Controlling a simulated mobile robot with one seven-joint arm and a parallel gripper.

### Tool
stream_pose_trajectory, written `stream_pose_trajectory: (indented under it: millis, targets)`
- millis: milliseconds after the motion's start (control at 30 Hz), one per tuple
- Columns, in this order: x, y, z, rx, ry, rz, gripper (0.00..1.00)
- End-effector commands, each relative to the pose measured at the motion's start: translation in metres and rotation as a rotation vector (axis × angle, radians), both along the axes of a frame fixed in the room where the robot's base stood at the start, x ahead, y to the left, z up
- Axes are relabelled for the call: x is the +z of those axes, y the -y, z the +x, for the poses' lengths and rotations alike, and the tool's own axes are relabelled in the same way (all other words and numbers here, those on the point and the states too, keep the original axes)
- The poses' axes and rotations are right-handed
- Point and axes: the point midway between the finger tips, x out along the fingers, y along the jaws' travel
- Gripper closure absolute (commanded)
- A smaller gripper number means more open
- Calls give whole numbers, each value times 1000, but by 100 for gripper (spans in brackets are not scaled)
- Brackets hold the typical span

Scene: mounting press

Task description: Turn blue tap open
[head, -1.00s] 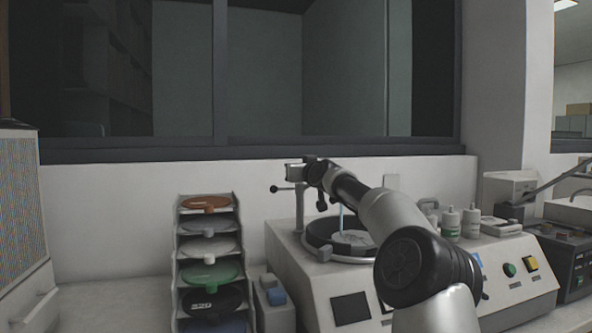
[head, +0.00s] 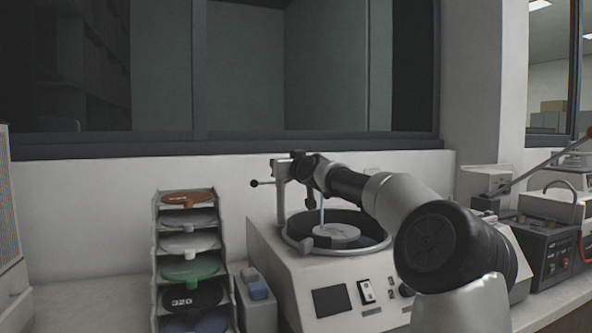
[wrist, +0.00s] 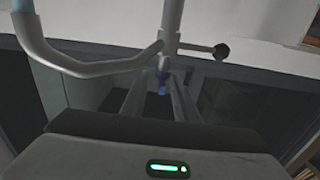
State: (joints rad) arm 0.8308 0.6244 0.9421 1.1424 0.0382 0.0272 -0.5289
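The small blue tap (wrist: 162,82) sits on a grey metal pipe (wrist: 168,30) in the wrist view. My gripper (wrist: 161,76) is open, its two fingers reaching to either side of the tap. I cannot tell whether either finger touches it. In the head view my gripper (head: 292,166) is at the top of the pipe stand (head: 281,203), and the tap is hidden there. A pale blue stream (head: 322,214) hangs from the spout over the round dark bowl (head: 297,232); its pale blue top also shows in the wrist view (wrist: 21,6).
A black-knobbed side lever (wrist: 221,51) sticks out of the pipe close to the tap. Other bench equipment (head: 549,258) is at the right.

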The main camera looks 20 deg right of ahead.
Motion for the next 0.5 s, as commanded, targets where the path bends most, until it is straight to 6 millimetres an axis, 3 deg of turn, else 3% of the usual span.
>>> stream_pose_trajectory:
  millis: [500]
  targets:
    - [0, 3, -88, -4, -1, -3, 73]
